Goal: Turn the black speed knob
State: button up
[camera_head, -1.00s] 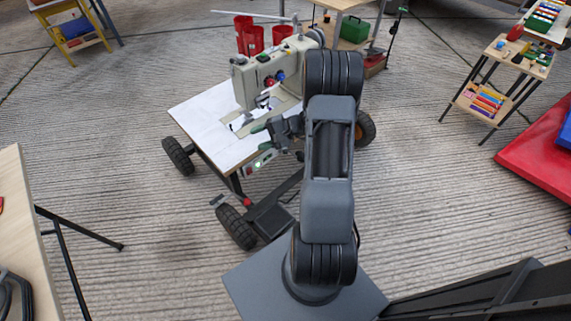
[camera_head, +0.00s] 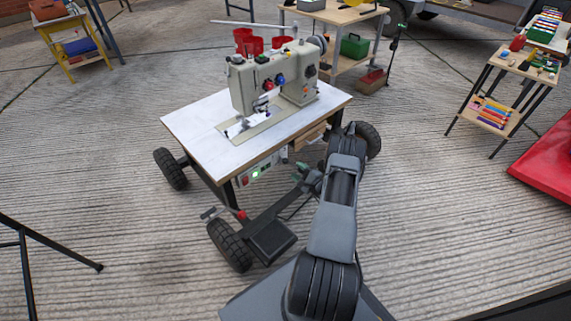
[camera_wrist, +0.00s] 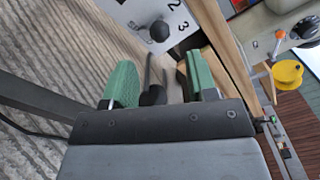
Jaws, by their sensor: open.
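The black speed knob (camera_wrist: 159,31) shows in the wrist view as a small round knob on a pale plate (camera_wrist: 185,13) printed with the numbers 2 and 3. My gripper (camera_wrist: 160,85) is open, with its green fingers apart and the knob ahead of the gap, not between them. A dark rod with a rounded end (camera_wrist: 152,88) shows in the gap; I cannot tell what it belongs to. In the head view my gripper (camera_head: 311,177) is low at the front edge of the sewing table, right of a control box (camera_head: 263,170) with a green light. The knob is too small to make out there.
The sewing machine (camera_head: 275,78) stands on the white wheeled table (camera_head: 190,120). The table's wooden edge (camera_wrist: 228,50) runs close beside the right finger. A pedal (camera_head: 270,238) and a black wheel (camera_head: 230,245) are low in front.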

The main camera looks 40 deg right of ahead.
aim_at(285, 161)
jog(key=w, duration=0.2)
jog(key=w+b, duration=0.1)
jog(key=w, duration=0.2)
jog(key=w+a+b, duration=0.1)
jog(key=w, duration=0.2)
jog(key=shift+c, duration=0.4)
jog(key=c, duration=0.8)
jog(key=shift+w+d+f+m+b, duration=0.1)
jog(key=shift+d+m+b, duration=0.25)
jog(key=shift+m, duration=0.6)
jog(key=shift+d+f+m+b, duration=0.1)
jog(key=shift+m+b, duration=0.4)
jog(key=shift+m, duration=0.5)
jog(key=shift+w+d+f+m+b, duration=0.1)
jog(key=shift+d+m+b, duration=0.25)
jog(key=shift+m, duration=0.6)
jog(key=shift+c, duration=0.2)
jog(key=o, duration=0.9)
